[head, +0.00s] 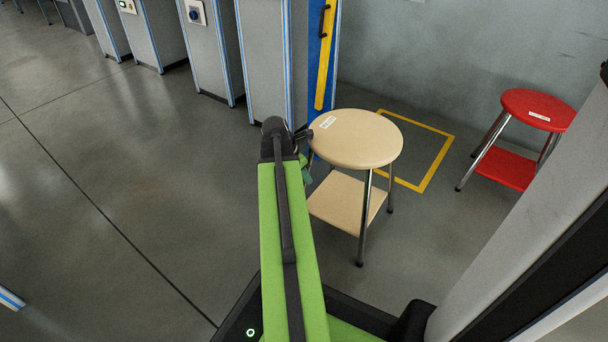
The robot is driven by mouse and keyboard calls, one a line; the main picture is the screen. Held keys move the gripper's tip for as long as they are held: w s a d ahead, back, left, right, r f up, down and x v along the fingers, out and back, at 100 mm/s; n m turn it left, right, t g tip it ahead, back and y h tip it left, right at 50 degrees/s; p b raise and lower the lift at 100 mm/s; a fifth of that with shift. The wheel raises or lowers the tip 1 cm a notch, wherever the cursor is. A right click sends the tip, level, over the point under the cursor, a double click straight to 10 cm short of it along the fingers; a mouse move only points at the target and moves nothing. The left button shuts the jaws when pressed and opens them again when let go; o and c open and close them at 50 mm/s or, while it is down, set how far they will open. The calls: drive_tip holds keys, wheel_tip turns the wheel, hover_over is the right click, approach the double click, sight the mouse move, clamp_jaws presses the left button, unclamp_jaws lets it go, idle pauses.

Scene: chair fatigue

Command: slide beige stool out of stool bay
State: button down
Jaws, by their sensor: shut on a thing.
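The beige stool (357,138) stands upright on the floor in the middle of the head view, with a round seat, metal legs and a square lower shelf (345,200). A white label is on its seat. The stool bay is a yellow floor outline (438,163) by the wall; the stool stands at its left front side, covering part of the outline. My gripper (308,140) is at the left edge of the stool, shut on it; the exact contact is partly hidden by my arm.
A red stool (538,108) stands to the right by the grey wall. Grey cabinets (212,45) line the back left, and a blue panel with a yellow strip (326,55) stands behind the beige stool. The floor at left (120,170) is clear.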

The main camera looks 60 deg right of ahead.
drive_tip(key=shift+w+d, duration=1)
drive_tip(key=shift+d, duration=0.1)
drive_tip(key=c, duration=1)
unclamp_jaws()
drive_tip(key=shift+c, duration=0.2)
drive_tip(key=shift+a, duration=0.1)
